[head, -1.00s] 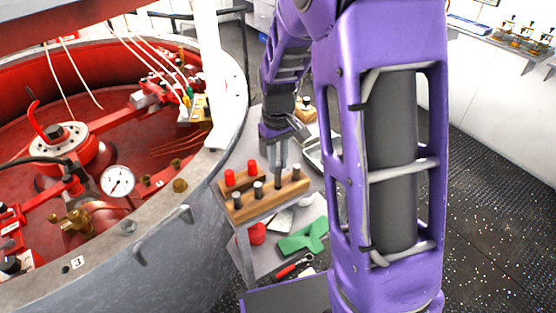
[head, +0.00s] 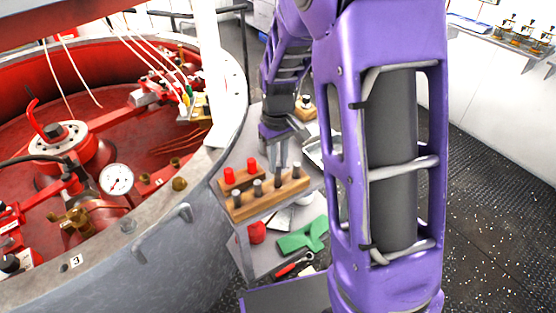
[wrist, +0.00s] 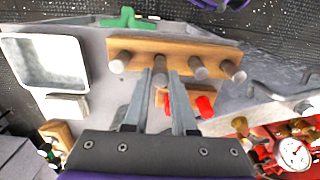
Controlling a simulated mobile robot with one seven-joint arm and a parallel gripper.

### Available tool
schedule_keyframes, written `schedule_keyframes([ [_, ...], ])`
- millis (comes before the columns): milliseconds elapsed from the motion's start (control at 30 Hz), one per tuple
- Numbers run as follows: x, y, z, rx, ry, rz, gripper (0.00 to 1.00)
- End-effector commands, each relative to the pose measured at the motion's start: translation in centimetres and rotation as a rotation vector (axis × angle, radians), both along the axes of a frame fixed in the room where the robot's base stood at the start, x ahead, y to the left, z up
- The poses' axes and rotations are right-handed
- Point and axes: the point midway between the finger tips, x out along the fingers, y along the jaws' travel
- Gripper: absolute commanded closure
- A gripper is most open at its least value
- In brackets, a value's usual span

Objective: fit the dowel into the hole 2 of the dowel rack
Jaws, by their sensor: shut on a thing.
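The wooden dowel rack (head: 268,205) stands on the side table, with a row of several grey dowels upright in it. The dowel at my gripper (head: 278,180) is third from the left in the head view and stands upright in the rack. My gripper (head: 278,166) is above the rack, its fingers at this dowel's upper part. In the wrist view the same dowel (wrist: 160,66) shows between the fingertips of my gripper (wrist: 162,74), which is shut on it. Its lower end is hidden by the rack.
A smaller wooden block with red pegs (head: 228,175) stands just behind the rack. A grey tray (wrist: 45,62) lies beside it. A green part (head: 303,238) and a red-handled tool (head: 292,266) lie lower down. The large round red-lined vessel (head: 100,240) borders the left.

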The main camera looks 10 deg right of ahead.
Motion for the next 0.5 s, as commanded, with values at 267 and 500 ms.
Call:
schedule_keyframes([
  [267,0.0,-0.01,-0.64,0.0,0.0,0.0,1.0],
  [500,0.0,-0.01,-1.12,0.0,0.0,0.0,1.0],
])
